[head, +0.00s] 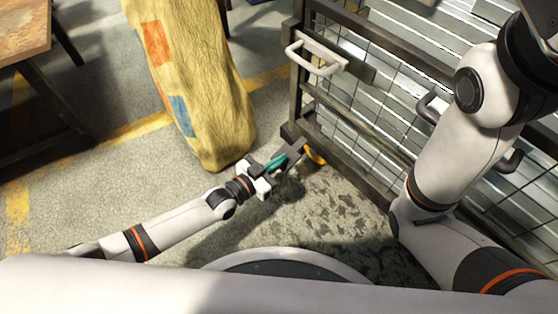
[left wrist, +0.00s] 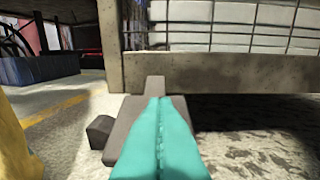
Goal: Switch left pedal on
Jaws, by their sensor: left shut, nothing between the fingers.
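A dark grey pedal-like piece (head: 295,148) sits low at the near corner of the wire-mesh cart (head: 312,108). In the left wrist view the grey piece (left wrist: 120,165) lies under and around the fingers, with a short stub rising at its far end against the cart's bottom rail. My left gripper (head: 279,162) is shut and empty, its teal fingers pointing at this piece. In the left wrist view the fingertips (left wrist: 160,99) overlap the piece; whether they touch it I cannot tell. My right gripper is outside the views; only its arm shows on the right.
A yellow-orange part (head: 316,154) is just right of the grey piece, under the cart. A tall yellow wrapped bundle (head: 205,90) stands left of the cart. A wooden table (head: 22,30) is at the upper left. The floor between table and bundle is clear.

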